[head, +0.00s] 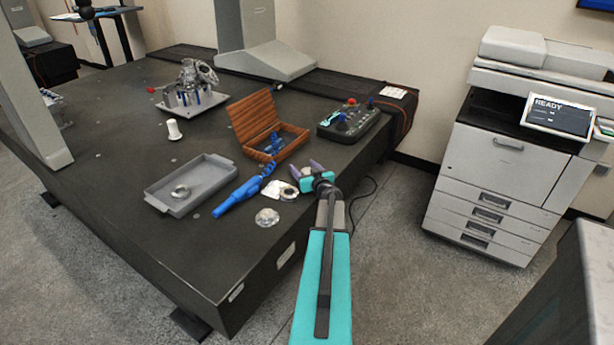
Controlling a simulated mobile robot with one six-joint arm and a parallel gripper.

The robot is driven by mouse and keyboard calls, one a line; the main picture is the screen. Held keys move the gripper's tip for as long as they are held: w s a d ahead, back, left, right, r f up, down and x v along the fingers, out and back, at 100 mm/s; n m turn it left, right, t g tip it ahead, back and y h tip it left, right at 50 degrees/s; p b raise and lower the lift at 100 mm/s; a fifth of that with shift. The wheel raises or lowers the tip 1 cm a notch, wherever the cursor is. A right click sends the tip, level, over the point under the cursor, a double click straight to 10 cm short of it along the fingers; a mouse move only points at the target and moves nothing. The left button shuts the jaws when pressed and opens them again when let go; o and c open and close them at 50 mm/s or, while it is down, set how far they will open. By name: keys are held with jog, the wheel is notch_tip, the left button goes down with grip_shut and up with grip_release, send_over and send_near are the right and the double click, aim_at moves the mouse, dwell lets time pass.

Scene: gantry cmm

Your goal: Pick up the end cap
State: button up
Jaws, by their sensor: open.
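Several small round metal parts lie on the dark table, and I cannot tell for sure which is the end cap. A faceted silver disc (267,217) lies near the table's front edge, left of my arm. A second round metal piece (289,193) lies just left of my gripper, beside a small white piece (271,188). A metal ring (181,191) sits in a grey tray. My gripper (304,171) is open over the table's right edge, with teal and purple parts showing. I see nothing between its fingers.
The grey tray (213,184) and a blue tool (238,196) lie left of my gripper. An open wooden case (293,137) stands behind it. A control box (350,127) is at the right edge, a white knob-like part (174,129) farther left. A printer (505,170) stands right.

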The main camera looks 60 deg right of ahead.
dwell(0.3)
jog(key=c, duration=1.3)
jog(key=shift+r, duration=0.15)
jog(key=shift+r, duration=0.55)
notch_tip(320, 180, up, 2)
jog(key=shift+r+p, duration=0.15)
jog(key=shift+p, duration=0.25)
jog(key=f+v, duration=0.1)
jog(key=v, duration=1.5)
jog(key=shift+s+d, duration=0.15)
jog(key=shift+s, duration=0.1)
jog(key=shift+f, duration=0.15)
jog(key=shift+w, duration=0.1)
